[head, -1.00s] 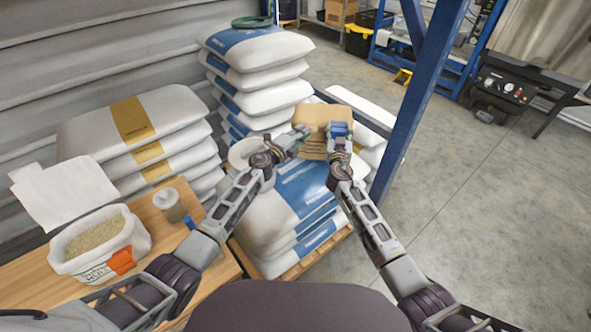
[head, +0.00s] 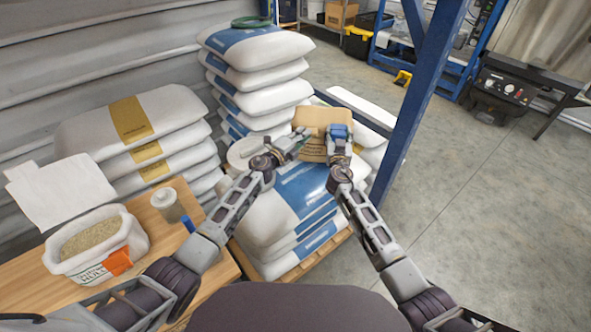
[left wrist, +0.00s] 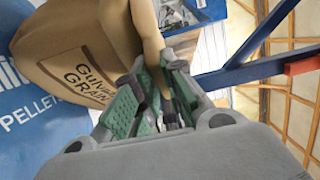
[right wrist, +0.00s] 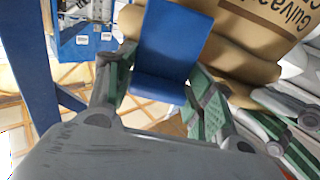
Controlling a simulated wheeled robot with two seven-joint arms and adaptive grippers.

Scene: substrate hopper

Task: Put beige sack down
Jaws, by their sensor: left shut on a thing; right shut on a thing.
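The beige sack (head: 317,117) is at the far end of the low stack of white and blue sacks (head: 300,187). It also shows in the left wrist view (left wrist: 75,40), with dark printing, and in the right wrist view (right wrist: 235,45). My left gripper (head: 300,141) is shut on an edge of the beige sack; the pinched fold shows between its green pads (left wrist: 160,85). My right gripper (head: 339,143) is beside the sack, shut on a blue object (right wrist: 170,50) that lies in front of the sack. I cannot tell whether the sack's underside touches the stack.
A taller sack stack (head: 260,90) stands behind left, with a green coil on top. A blue post (head: 415,105) rises close on the right. A wooden table (head: 165,225) at left holds an open bag of grain (head: 95,250) and a jar.

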